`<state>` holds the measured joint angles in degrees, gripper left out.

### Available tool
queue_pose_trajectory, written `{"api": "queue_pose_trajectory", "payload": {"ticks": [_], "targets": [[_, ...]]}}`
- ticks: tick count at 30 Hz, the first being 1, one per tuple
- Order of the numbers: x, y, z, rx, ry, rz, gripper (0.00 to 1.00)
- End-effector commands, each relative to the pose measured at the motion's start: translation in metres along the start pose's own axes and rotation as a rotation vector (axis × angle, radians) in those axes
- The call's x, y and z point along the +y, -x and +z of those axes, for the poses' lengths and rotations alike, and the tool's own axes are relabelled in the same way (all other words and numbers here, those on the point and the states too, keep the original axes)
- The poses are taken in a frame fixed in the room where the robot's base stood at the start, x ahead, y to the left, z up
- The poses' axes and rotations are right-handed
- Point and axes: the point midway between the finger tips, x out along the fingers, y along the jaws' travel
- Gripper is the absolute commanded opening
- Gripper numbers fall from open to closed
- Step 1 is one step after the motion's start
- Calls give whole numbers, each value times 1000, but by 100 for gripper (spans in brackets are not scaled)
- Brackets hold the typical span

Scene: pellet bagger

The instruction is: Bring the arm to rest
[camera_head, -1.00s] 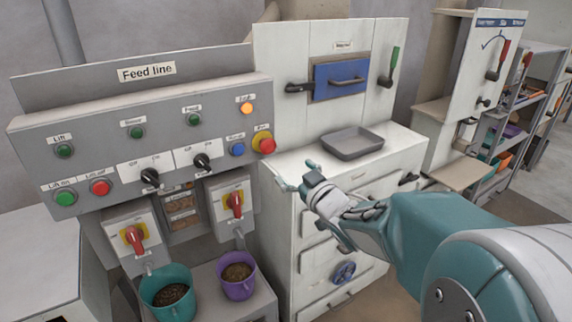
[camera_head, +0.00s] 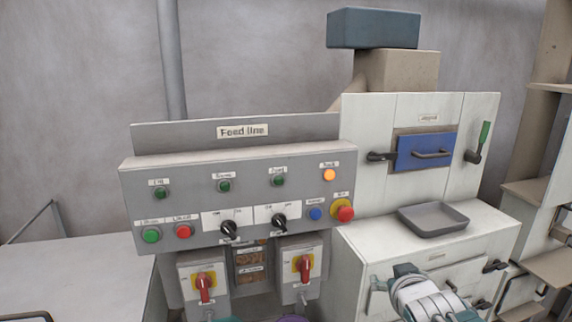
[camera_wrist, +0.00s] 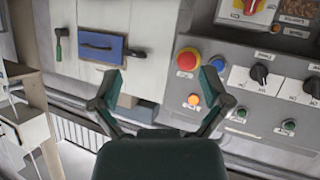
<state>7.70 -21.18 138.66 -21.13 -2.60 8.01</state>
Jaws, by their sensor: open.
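My gripper (camera_wrist: 162,92) is open in the wrist view, with its two dark green fingers spread and nothing between them. In the head view my arm's pale and teal end shows at the bottom right, in front of the white cabinet (camera_head: 372,252). The fingertips are hard to make out there. The wrist view appears turned over, with the blue hatch (camera_wrist: 102,48) to the left of the fingers and the control panel (camera_wrist: 250,82) to the right.
The Feed line panel (camera_head: 190,180) has buttons, black knobs and red switches (camera_head: 204,288). A grey tray (camera_head: 433,219) lies on the cabinet top. A green-handled lever (camera_head: 482,140) sits right of the blue hatch. Shelving (camera_head: 545,225) stands at the far right.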

Motion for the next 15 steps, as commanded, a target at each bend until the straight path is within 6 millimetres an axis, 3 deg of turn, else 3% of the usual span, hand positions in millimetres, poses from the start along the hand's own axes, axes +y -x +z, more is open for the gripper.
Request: {"api": "queue_pose_trajectory", "payload": {"ticks": [15], "targets": [[-49, 134, 97, -569, -127, -126, 97]]}}
